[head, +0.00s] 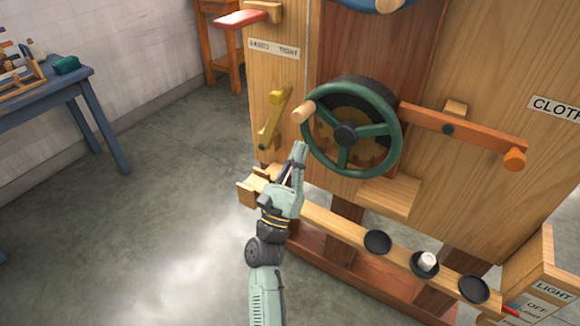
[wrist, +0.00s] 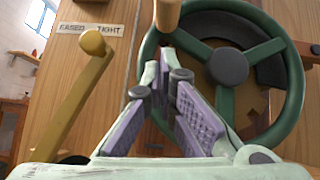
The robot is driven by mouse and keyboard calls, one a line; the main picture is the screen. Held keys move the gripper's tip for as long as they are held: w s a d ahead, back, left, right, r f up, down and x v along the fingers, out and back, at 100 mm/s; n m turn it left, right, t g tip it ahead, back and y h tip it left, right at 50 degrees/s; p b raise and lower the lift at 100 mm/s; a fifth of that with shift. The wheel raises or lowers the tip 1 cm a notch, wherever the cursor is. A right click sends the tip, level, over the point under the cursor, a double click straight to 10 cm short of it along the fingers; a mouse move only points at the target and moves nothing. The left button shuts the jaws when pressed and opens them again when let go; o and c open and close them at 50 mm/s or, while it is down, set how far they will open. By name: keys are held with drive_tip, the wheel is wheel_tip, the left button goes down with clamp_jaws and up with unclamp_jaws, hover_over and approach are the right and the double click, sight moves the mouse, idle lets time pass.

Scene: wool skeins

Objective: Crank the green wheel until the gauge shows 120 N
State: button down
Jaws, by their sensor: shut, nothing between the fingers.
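The green wheel (head: 393,125) stands on the front of the wooden machine, with a dark hub and several spokes. Its pale wooden crank handle (head: 304,111) sticks out at the upper left of the rim. My gripper (head: 299,148) is shut and empty, just below the handle and by the wheel's lower left rim. In the wrist view the closed fingertips (wrist: 166,56) point up toward the handle (wrist: 167,14), apart from it, overlapping the left part of the wheel (wrist: 293,85). I see no readable gauge face in either view.
A yellow lever (head: 273,118) sits left of the wheel under an "EASED / TIGHT" label (head: 273,48). An orange bar (head: 470,130) with a knob juts right. Below, a wooden rail (head: 335,224) carries black dishes, one with a white piece. A blue table (head: 50,87) stands left; floor between is clear.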

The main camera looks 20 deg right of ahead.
drive_tip(key=r, duration=0.1)
drive_tip(key=r+p, duration=0.2)
drive_tip(key=r, duration=0.1)
drive_tip(key=shift+w, duration=0.25)
drive_tip(key=shift+a+r, duration=0.1)
drive_tip(key=shift+r, duration=0.05)
drive_tip(key=shift+r, duration=0.9)
drive_tip(key=v, duration=1.2)
drive_tip(key=shift+f, duration=0.15)
